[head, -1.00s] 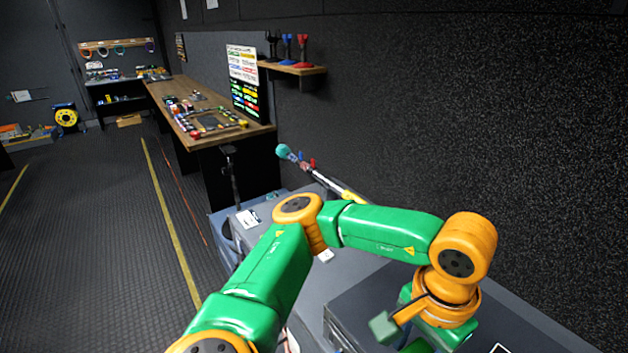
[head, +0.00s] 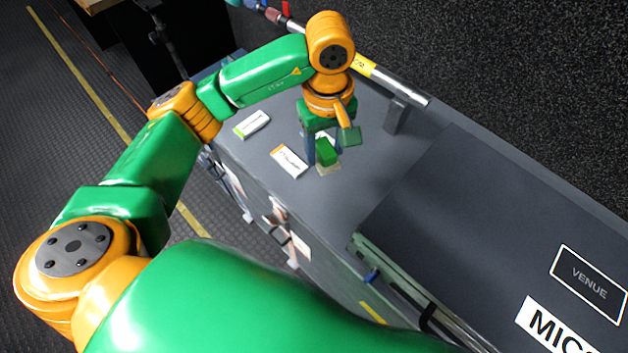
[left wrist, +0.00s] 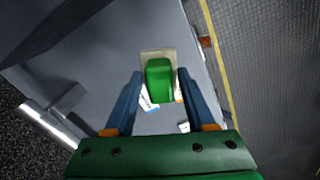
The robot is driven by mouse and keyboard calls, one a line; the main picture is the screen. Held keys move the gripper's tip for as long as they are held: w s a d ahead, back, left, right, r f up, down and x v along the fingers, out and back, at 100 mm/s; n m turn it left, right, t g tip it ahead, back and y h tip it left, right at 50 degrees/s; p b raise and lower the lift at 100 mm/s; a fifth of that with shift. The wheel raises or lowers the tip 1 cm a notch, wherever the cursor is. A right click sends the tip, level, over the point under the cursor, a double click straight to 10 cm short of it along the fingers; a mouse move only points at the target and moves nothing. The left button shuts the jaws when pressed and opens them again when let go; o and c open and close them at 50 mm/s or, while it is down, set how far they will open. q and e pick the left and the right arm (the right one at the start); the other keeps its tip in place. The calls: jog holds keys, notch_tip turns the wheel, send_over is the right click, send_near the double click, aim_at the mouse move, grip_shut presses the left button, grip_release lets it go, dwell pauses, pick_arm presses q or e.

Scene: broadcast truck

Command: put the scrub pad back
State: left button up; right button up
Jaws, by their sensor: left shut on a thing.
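The scrub pad (head: 327,151) is a small green block. My left gripper (head: 325,160) points down over the grey case top with its blue fingers on either side of the pad, shut on it. The left wrist view shows the green pad (left wrist: 159,80) between the two fingers (left wrist: 158,88). A beige square patch (head: 329,169) lies on the case top below the pad, and it shows just beyond the pad in the left wrist view (left wrist: 157,54). I cannot tell whether the pad touches it. My right gripper is not in view.
Two small white boxes or cards lie left of the gripper, one orange-edged (head: 289,161) and one green-edged (head: 252,124). A pole with a yellow band (head: 365,66) lies in a bracket (head: 396,115) behind. A raised dark case (head: 480,215) stands to the right.

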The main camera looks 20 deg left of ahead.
aim_at(330, 196)
pick_arm(q)
jog(key=f+n, duration=0.1)
jog(key=f, duration=0.4)
jog(key=d+f+n, duration=0.1)
jog(key=f+n, duration=0.1)
jog(key=f, duration=0.3)
jog(key=d+f+n, duration=0.1)
jog(key=f, duration=0.4)
jog(key=shift+w+f+b, duration=0.25)
jog(key=shift+w+b, duration=0.05)
jog(key=shift+b, duration=0.05)
jog(key=shift+w+a+f, duration=0.1)
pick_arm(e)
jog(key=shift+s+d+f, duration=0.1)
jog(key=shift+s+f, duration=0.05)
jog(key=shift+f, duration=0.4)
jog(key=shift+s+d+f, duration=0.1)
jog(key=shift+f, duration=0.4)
pick_arm(q)
jog(key=shift+f+b, duration=0.2)
jog(key=shift+b, duration=0.1)
jog(key=o, duration=1.2)
jog(key=shift+r, duration=0.1)
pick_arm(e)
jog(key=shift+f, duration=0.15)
